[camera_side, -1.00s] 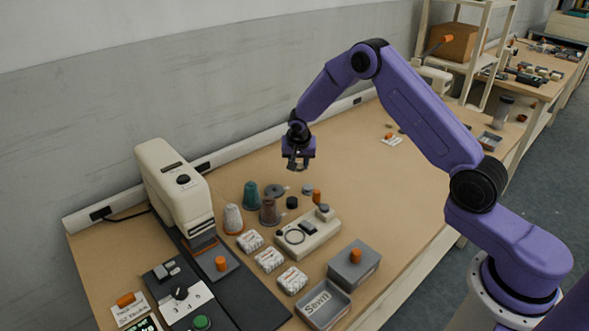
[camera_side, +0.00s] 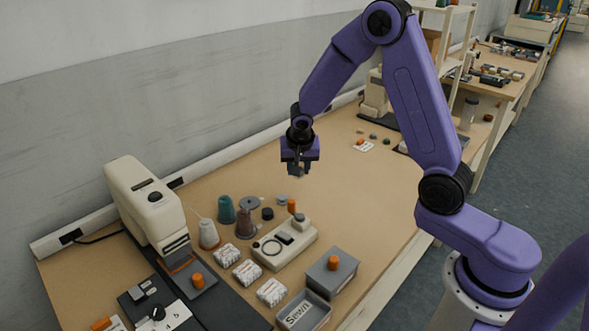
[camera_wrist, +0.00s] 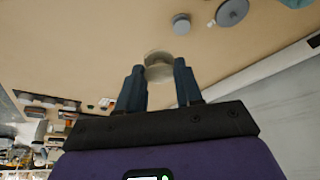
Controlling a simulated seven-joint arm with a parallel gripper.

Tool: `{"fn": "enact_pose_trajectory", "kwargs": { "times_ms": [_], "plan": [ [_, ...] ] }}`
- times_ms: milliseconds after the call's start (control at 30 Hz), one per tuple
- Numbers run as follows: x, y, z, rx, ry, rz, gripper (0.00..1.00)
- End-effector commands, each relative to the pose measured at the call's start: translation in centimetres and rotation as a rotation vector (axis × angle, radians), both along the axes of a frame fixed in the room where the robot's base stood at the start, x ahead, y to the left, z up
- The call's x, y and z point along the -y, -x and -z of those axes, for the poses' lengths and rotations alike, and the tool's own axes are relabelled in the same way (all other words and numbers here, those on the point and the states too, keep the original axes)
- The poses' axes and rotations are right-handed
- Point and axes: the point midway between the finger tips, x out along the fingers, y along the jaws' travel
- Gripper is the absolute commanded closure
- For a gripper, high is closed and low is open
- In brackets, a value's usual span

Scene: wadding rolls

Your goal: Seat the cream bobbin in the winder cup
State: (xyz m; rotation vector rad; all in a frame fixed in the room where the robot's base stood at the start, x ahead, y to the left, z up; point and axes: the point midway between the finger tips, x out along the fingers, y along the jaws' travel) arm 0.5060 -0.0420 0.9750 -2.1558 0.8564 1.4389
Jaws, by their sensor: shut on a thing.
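My gripper (camera_side: 299,172) hangs in the air above the bare middle of the bench, right of and beyond the thread cones. In the wrist view my gripper (camera_wrist: 159,75) is shut on a pale cream round piece, the cream bobbin (camera_wrist: 158,66), held between the two dark fingertips. In the side view the bobbin is too small to make out. A cream box, which looks like the winder (camera_side: 288,244), stands on the bench below and left of my gripper. It has a dark ring, a black part and a grey knob on top. I cannot tell for sure which part is the cup.
A teal cone (camera_side: 226,210), a white cone (camera_side: 208,233) and a brown cone (camera_side: 246,222) stand left of the winder. A cream sewing machine (camera_side: 145,205), white wrapped packs (camera_side: 246,272), a grey box (camera_side: 332,274) and an open tray (camera_side: 325,316) surround it.

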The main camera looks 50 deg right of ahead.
Motion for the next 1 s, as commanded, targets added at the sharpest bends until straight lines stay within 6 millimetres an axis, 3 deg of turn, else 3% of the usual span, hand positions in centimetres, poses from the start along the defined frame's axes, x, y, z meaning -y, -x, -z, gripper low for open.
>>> {"fn": "enact_pose_trajectory", "kwargs": {
  "times_ms": [267,567,800,1000],
  "plan": [
    [0.0,0.0,-4.3,0.005,-0.003,0.001,0.93],
    [-7.0,1.6,-3.9,-0.01,-0.011,0.002,0.93],
    [-13.1,4.2,-4.0,-0.008,-0.008,0.014,0.93],
    [-16.7,6.3,-4.0,-0.002,-0.001,0.023,0.93]
  ]
}}
